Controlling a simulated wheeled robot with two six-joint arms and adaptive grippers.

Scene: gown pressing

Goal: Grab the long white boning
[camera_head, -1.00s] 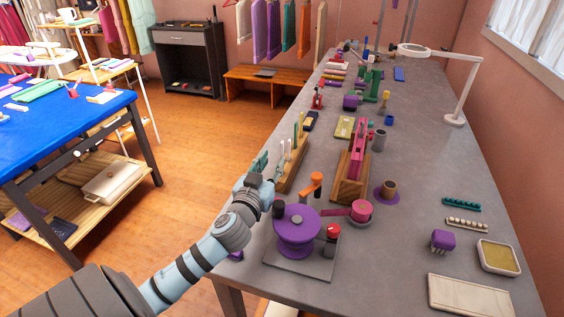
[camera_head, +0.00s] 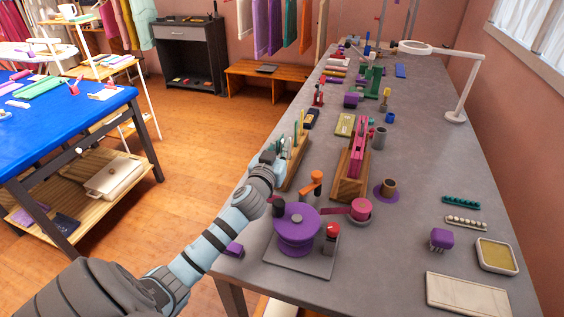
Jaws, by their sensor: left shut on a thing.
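A narrow wooden rack (camera_head: 298,172) stands at the left edge of the grey table and holds several thin upright strips. White boning strips (camera_head: 291,151) stand toward its near end, with a green and a yellowish strip behind them. My left gripper (camera_head: 279,150) is at the rack's left side, among the near strips. It is shut on a thin white boning strip, though the fingertips are small and partly hidden by my own wrist. I cannot tell whether the strip's lower end is still in its slot. My right gripper is out of view.
A purple spool (camera_head: 297,229) on a grey base stands nearer, just right of my left arm. A wooden block with pink pieces (camera_head: 347,185) stands right of the rack. The table's right middle is mostly clear. A blue-topped table (camera_head: 70,125) stands at the left.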

